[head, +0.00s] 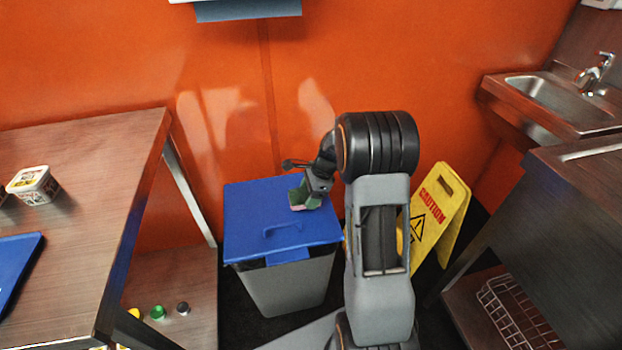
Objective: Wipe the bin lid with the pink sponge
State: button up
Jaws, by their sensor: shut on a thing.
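The grey bin (290,285) stands on the floor between the table and my arm. Its blue lid (255,215) is closed, with a blue handle in the middle. The sponge is over the back right part of the lid, behind and right of the handle. It looks low, at or close to the lid surface; I cannot tell whether it touches. My gripper hides part of the sponge, and my arm hides the area right of the bin.
A steel table (90,190) with a white tub (33,184) and a blue tray (14,262) stands at the left. A yellow caution sign (437,215) is right of my arm. A sink (560,100) and a steel counter (590,200) are at the right. An orange wall (225,75) closes the back.

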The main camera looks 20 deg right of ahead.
jog(key=shift+r+p, duration=2.55)
jog(key=shift+r, duration=0.5)
jog(key=shift+a+f, duration=0.1)
